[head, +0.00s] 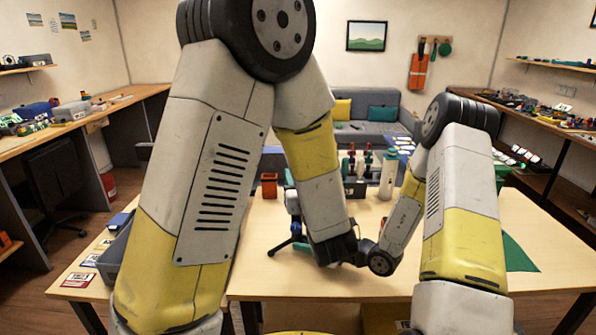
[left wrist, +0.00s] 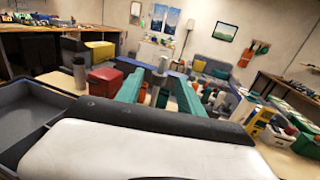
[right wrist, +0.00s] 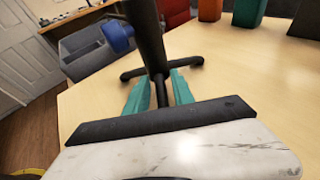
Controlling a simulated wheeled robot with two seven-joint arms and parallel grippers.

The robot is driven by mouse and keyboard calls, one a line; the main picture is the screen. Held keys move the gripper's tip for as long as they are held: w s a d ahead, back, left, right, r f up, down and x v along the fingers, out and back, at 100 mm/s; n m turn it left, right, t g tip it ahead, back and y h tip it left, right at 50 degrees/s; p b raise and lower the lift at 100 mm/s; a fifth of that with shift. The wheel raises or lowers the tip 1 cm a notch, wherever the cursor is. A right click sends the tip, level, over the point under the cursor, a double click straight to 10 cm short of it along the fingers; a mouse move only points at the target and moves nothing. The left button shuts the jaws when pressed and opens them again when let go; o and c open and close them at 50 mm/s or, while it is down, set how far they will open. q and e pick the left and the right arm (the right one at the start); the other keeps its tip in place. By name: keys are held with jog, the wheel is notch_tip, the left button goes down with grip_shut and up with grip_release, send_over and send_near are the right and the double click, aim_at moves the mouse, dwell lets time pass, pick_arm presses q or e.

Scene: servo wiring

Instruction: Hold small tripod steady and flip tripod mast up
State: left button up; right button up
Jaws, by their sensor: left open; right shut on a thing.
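The small black tripod (head: 285,244) stands on the light wood table, partly hidden behind my arms in the head view. Contact there is unclear.
An orange cup (head: 268,187), several bottles and a white bottle (head: 388,175) stand at the table's back. A grey bin (head: 115,256) is at the left edge, a green mat (head: 518,256) at the right. The front middle of the table is clear.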

dwell(0.3)
jog(key=o, duration=1)
jog(key=shift+o, duration=0.2)
